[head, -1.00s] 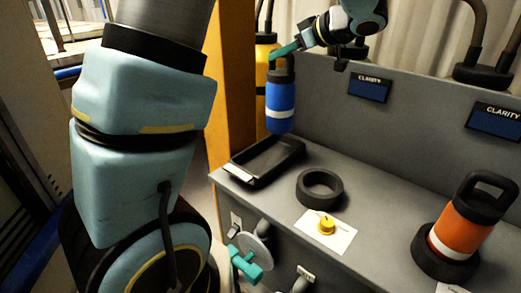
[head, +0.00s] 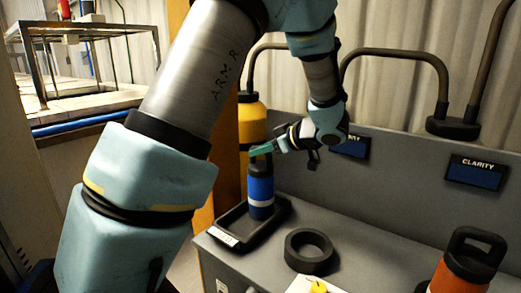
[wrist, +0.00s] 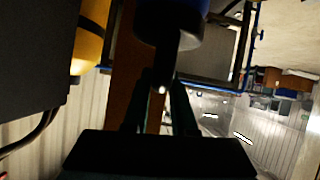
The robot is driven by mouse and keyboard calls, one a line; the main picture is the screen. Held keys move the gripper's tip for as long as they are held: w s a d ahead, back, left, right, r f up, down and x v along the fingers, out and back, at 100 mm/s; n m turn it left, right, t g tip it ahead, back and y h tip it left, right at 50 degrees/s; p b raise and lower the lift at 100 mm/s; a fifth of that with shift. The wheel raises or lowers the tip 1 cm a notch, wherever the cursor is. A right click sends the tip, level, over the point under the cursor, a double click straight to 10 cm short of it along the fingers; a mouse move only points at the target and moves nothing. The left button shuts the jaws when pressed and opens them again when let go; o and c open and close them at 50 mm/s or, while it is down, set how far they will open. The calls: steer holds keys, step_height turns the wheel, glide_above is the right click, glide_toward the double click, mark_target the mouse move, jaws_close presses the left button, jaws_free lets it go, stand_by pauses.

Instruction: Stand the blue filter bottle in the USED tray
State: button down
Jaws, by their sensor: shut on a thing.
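The blue filter bottle (head: 260,190) has a white band and a black top, and is upright at the black USED tray (head: 272,228). Its base shows inside the tray's outline; I cannot tell whether it touches the tray floor. My gripper (head: 262,150), with green fingers, is shut on the bottle's black top from the right. In the wrist view the dark underlit bottle (wrist: 190,12) is at the top, between the finger ends (wrist: 160,85). The label on the tray's front is too small to read.
An empty black ring (head: 309,251) sits right of the tray. An orange bottle (head: 462,268) stands at the far right. A yellow cylinder (head: 251,120) stands behind the tray. A yellow knob (head: 318,287) on a white card is at the front.

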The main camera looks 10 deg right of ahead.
steer(key=c, duration=0.7)
jaws_free()
steer(key=shift+r, duration=0.1)
steer(key=b+v, duration=0.1)
steer(key=v, duration=1.1)
